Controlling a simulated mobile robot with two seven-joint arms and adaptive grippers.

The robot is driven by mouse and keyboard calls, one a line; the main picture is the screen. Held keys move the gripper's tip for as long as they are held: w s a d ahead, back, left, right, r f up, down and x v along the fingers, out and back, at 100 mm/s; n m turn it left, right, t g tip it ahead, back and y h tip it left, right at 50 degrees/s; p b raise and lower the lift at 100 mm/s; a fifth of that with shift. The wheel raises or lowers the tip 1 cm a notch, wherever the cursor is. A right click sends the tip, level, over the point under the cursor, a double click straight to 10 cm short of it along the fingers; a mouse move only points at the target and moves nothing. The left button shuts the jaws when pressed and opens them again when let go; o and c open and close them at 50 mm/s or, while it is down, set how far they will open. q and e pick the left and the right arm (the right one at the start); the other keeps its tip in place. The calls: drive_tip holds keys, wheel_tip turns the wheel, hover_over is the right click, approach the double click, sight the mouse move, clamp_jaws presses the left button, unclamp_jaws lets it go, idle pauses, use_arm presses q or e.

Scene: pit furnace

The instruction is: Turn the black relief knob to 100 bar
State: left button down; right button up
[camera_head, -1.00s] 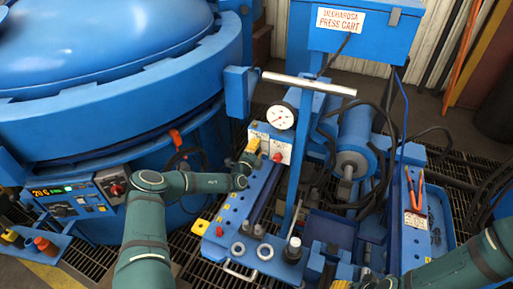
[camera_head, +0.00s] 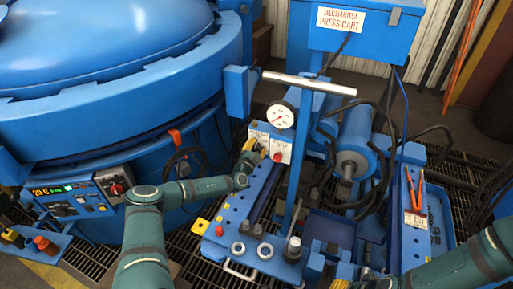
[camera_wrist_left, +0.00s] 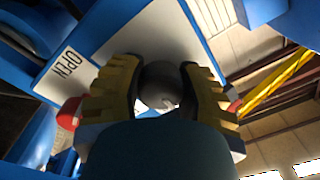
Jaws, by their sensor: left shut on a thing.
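My left gripper (camera_head: 248,156) is at the white panel (camera_head: 257,137) on the blue press cart, left of a red knob (camera_head: 278,157). In the left wrist view its yellow-and-black fingers (camera_wrist_left: 158,78) are shut around a round dark grey knob (camera_wrist_left: 160,88), which looks like the black relief knob. In the head view the gripper hides this knob. The pressure gauge (camera_head: 280,116), a white dial with a red needle, stands just above; its reading is too small to tell. My right gripper (camera_head: 345,284) is mostly cut off at the bottom edge.
A silver crossbar (camera_head: 309,84) on a blue post stands close right of the gauge. A blue cylinder (camera_head: 352,155) with black hoses is farther right. The large blue furnace (camera_head: 110,90) fills the left.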

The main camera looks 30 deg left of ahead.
idle(0.5)
use_arm(q)
drive_tip(key=c, duration=0.5)
unclamp_jaws()
drive_tip(key=shift+s, duration=0.1)
drive_tip(key=s, duration=0.8)
drive_tip(key=s+d, duration=0.1)
drive_tip(key=s, duration=0.2)
drive_tip(key=shift+s+f, duration=0.15)
drive_tip(key=shift+s, duration=0.25)
